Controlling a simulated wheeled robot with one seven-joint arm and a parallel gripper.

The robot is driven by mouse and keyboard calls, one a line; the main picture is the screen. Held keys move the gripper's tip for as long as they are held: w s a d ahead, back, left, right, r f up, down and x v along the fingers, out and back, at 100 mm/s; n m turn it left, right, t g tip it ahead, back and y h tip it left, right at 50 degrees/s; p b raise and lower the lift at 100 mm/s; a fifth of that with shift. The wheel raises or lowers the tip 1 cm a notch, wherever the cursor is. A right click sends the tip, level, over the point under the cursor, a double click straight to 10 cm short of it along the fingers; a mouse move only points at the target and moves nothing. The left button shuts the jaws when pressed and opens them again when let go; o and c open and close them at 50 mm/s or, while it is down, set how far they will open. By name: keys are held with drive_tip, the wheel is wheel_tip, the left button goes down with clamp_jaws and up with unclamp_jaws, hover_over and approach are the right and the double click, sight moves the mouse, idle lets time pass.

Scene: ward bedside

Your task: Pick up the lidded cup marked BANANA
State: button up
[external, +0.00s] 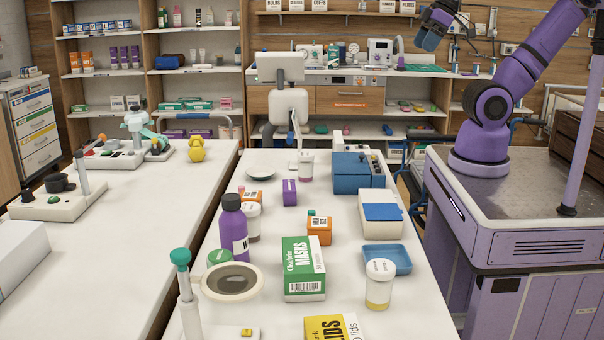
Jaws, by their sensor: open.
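Several white lidded cups stand upright on the long white table. One cup (379,288) with a yellow band is at the front right; its lid carries small print that I cannot read. Another cup (253,224) stands behind the purple bottle, partly hidden by it. A third cup (306,168) with a purple-pink band stands farther back. I cannot tell from the print which is marked BANANA. My gripper (432,32) is open at the top right, high up and far from all the cups, with nothing visible in it.
Near the front cup are a blue tray (387,258), a green masks box (303,280) and a yellow lids box (333,328). A blue machine (358,172) is at the back right.

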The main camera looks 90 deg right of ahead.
drive_tip(key=w+a+f+n+y, duration=0.2)
drive_tip(key=w+a+f+n, duration=0.15)
drive_tip(key=w+a, duration=0.65)
drive_tip(key=n+y, duration=0.3)
drive_tip(key=n, duration=0.3)
hover_over(382, 265)
drive_tip(key=s+d, duration=0.3)
drive_tip(key=s, duration=0.1)
wheel_tip(382, 265, down, 29)
drive_tip(key=shift+m+g, duration=0.25)
drive_tip(key=shift+g, duration=0.15)
drive_tip(key=x, duration=0.5)
drive_tip(key=shift+w+d+f, duration=0.15)
drive_tip(key=shift+d+f, duration=0.05)
drive_tip(key=shift+x, duration=2.95)
drive_tip(key=shift+w+d, duration=0.1)
drive_tip(key=shift+w, duration=0.1)
drive_tip(key=c, duration=1.1)
